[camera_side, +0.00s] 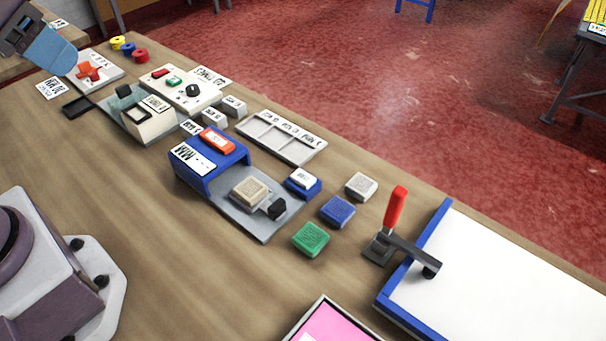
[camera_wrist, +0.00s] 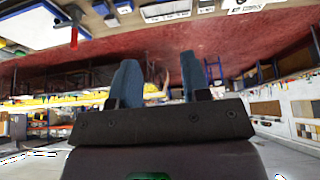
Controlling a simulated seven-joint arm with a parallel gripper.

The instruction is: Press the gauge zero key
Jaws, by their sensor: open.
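The blue gauge (camera_side: 212,165) stands mid-table in the side view, with a white label marked MM and an orange part (camera_side: 217,140) on top. Its grey base plate (camera_side: 262,226) carries a beige square sample (camera_side: 250,191) and a small black block (camera_side: 277,208). A white-topped key (camera_side: 303,178) sits on a small blue block beside the plate; its marking is too small to read. My gripper (camera_side: 62,56) is at the top left, over the far table end, well away from the gauge. In the wrist view my gripper (camera_wrist: 157,80) has its blue fingers apart with nothing between them.
Grey, blue and green sample squares (camera_side: 310,239) lie right of the gauge. A red-handled clamp (camera_side: 395,208) and blue-framed white board (camera_side: 500,270) are further right. A sorting tray (camera_side: 282,137), a control box (camera_side: 180,90) and a beige device (camera_side: 152,120) stand behind and left.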

